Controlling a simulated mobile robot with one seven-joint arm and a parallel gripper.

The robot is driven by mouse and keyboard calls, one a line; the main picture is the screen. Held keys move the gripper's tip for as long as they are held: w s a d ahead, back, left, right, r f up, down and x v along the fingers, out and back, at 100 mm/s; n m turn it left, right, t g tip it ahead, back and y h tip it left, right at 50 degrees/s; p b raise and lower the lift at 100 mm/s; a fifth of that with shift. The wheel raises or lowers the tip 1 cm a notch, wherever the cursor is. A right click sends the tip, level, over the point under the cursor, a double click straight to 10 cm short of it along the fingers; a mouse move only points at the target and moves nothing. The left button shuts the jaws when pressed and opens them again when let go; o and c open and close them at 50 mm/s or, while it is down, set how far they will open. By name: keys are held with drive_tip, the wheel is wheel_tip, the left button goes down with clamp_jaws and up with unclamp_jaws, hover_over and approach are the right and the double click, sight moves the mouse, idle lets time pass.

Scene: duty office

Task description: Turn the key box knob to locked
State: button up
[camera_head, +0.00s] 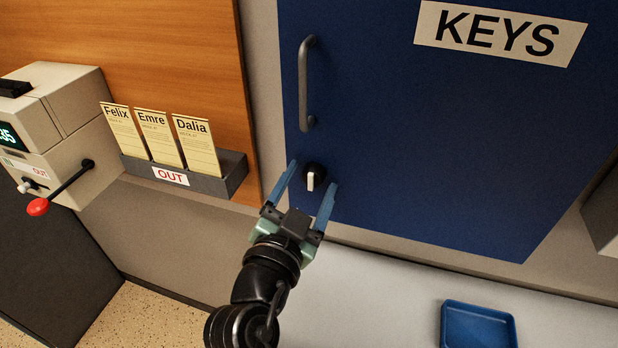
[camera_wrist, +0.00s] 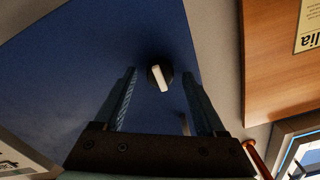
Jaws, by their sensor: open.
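The key box (camera_head: 420,130) is a dark blue cabinet door with a KEYS label and a grey vertical handle (camera_head: 306,84). Its knob (camera_head: 315,177) is a dark round piece with a white grip bar, low on the door below the handle. In the head view the bar stands almost upright. The knob also shows in the wrist view (camera_wrist: 159,77), between and beyond the fingertips, its bar slightly tilted. My gripper (camera_head: 310,180) is open, with one blue finger on each side of the knob; whether either finger touches it I cannot tell. No lock markings are readable.
A grey OUT rack (camera_head: 190,180) holds cards for Felix, Emre and Dalia at left. A beige time clock (camera_head: 55,125) with a red-tipped lever (camera_head: 38,206) stands farther left. A blue tray (camera_head: 478,326) lies on the pale counter (camera_head: 390,300) below the box.

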clamp_jaws()
idle(0.4)
drive_tip(key=shift+n, duration=0.4)
drive_tip(key=n, duration=0.3)
drive_tip(key=shift+n+b, duration=0.3)
drive_tip(key=shift+b, duration=0.1)
drive_tip(key=n, duration=0.4)
drive_tip(key=shift+n, duration=0.3)
drive_tip(key=n+p, duration=0.2)
drive_tip(key=n, duration=0.3)
drive_tip(key=shift+r, duration=0.1)
drive_tip(key=shift+a+n+p, duration=0.1)
drive_tip(key=shift+n+p, duration=0.6)
drive_tip(key=shift+n, duration=1.3)
